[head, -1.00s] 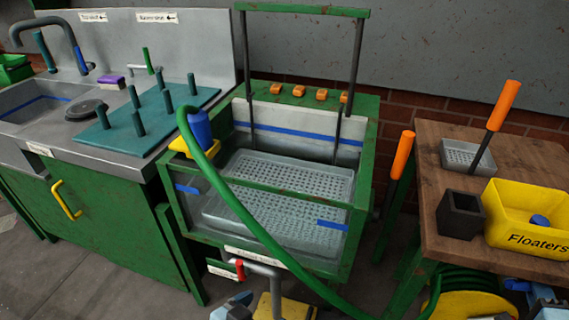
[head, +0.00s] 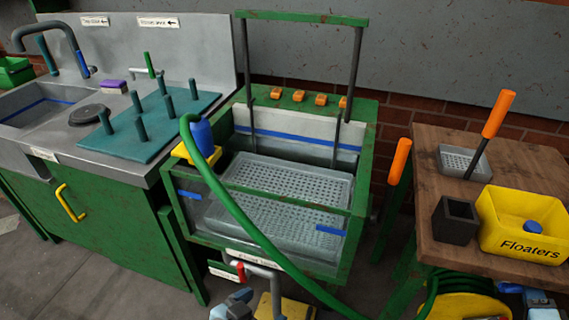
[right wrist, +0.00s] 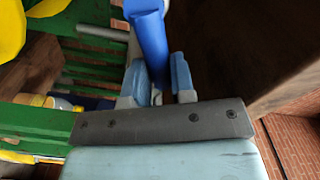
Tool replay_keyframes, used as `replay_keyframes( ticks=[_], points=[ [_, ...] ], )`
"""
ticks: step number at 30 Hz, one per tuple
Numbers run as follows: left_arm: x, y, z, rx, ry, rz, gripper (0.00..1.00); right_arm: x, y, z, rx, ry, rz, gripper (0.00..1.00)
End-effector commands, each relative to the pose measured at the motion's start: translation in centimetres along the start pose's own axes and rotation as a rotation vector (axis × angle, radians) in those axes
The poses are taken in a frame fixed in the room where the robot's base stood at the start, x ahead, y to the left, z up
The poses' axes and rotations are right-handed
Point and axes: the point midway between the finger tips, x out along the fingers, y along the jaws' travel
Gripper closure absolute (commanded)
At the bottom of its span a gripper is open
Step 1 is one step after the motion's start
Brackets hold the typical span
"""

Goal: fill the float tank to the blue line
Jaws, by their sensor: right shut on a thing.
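The float tank (head: 352,225) is a green-framed glass box with a grey perforated tray (head: 292,181) inside. Blue line marks show on its back wall (head: 300,143) and front glass (head: 331,230). I cannot make out a water surface. A green hose (head: 235,212) hangs over its left rim with a blue nozzle (head: 203,136) in a yellow holder. My right gripper (head: 540,300) is low at the bottom right; in the right wrist view (right wrist: 170,85) it is shut on a blue handle (right wrist: 149,38). My left gripper (head: 235,304) shows partly below the tank; its jaws are unclear.
A wooden table (head: 425,165) at right bears a yellow Floaters bin (head: 490,235), a black cup and a grey tray. A yellow hose reel (head: 462,306) is below. A red-handled valve (head: 238,270) sits under the tank. The sink counter is at left.

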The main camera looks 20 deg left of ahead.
Motion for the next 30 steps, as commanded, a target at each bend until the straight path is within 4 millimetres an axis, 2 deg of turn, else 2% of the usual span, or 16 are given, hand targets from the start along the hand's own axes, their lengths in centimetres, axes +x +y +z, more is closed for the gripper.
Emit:
replay_keyframes(
  ticks=[11, 21, 30],
  points=[
    [-0.1, 0.0, -0.4, 0.003, 0.001, 0.000, 0.12, 0.0, -0.2, 0.1, -0.031, -0.002, -0.001, 1.00],
    [-1.2, 0.3, -2.8, 0.001, 0.000, 0.000, 0.12, 0.0, -1.6, 0.2, -0.247, -0.002, 0.000, 0.99],
    [-1.2, 0.3, -2.8, 0.000, -0.001, 0.000, 0.12, 0.0, -1.6, 0.4, -0.286, -0.002, -0.002, 0.99]
  ],
)
